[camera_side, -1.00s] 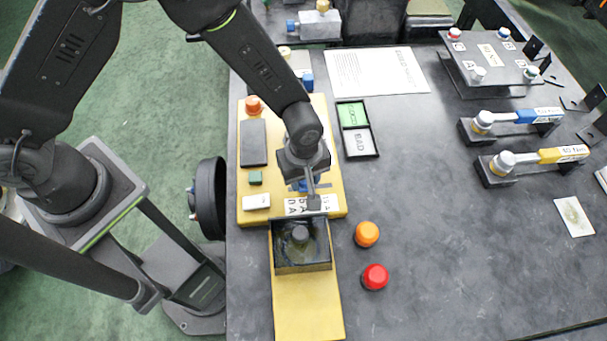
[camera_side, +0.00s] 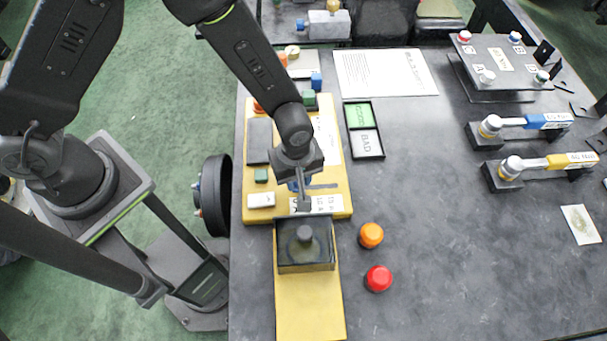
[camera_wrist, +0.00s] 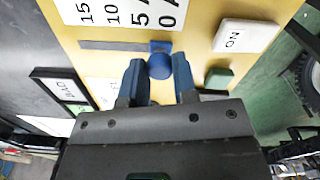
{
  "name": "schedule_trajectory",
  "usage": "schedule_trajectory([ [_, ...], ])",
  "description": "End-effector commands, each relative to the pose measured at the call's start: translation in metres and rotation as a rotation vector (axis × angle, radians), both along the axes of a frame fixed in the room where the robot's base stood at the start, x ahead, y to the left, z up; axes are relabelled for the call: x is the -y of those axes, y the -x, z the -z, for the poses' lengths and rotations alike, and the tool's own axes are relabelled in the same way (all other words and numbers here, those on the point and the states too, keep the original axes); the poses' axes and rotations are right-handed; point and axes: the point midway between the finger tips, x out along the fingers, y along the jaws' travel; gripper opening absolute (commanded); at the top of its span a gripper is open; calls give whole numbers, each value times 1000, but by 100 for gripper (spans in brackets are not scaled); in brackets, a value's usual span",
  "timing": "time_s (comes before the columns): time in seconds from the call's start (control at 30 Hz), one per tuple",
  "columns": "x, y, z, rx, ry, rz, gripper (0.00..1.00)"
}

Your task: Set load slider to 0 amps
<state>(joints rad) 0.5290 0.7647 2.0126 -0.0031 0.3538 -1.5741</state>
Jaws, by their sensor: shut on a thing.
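The load slider is a blue knob (camera_wrist: 160,64) in a dark straight slot (camera_wrist: 110,45) on the yellow panel (camera_wrist: 205,45). A white scale label (camera_wrist: 125,14) beside the slot reads 15, 10, 5 A and 0 A. The knob sits near the 0 A end of the slot; exact alignment with the mark is hard to tell. My gripper (camera_side: 302,192) reaches down to the panel. In the wrist view its two blue fingers (camera_wrist: 160,72) are shut on the knob, one on each side. In the side view the gripper partly hides the knob and label.
A white ON button (camera_wrist: 247,36) and a green block (camera_wrist: 218,78) are near the slot's 0 A end. The GOOD/BAD tray (camera_side: 377,156) lies right of the panel.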

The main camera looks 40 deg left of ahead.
Motion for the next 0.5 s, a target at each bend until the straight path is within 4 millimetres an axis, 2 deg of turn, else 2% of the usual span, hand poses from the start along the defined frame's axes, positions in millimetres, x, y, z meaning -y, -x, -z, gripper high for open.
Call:
schedule_trajectory([
  [0.17,-5,4,1,-15,-11,2,0],
  [0.2,-5,4,1,-15,-11,2,29],
  [0.43,-4,3,1,-13,-10,1,51],
  [0.5,-4,3,1,-12,-9,1,52],
])
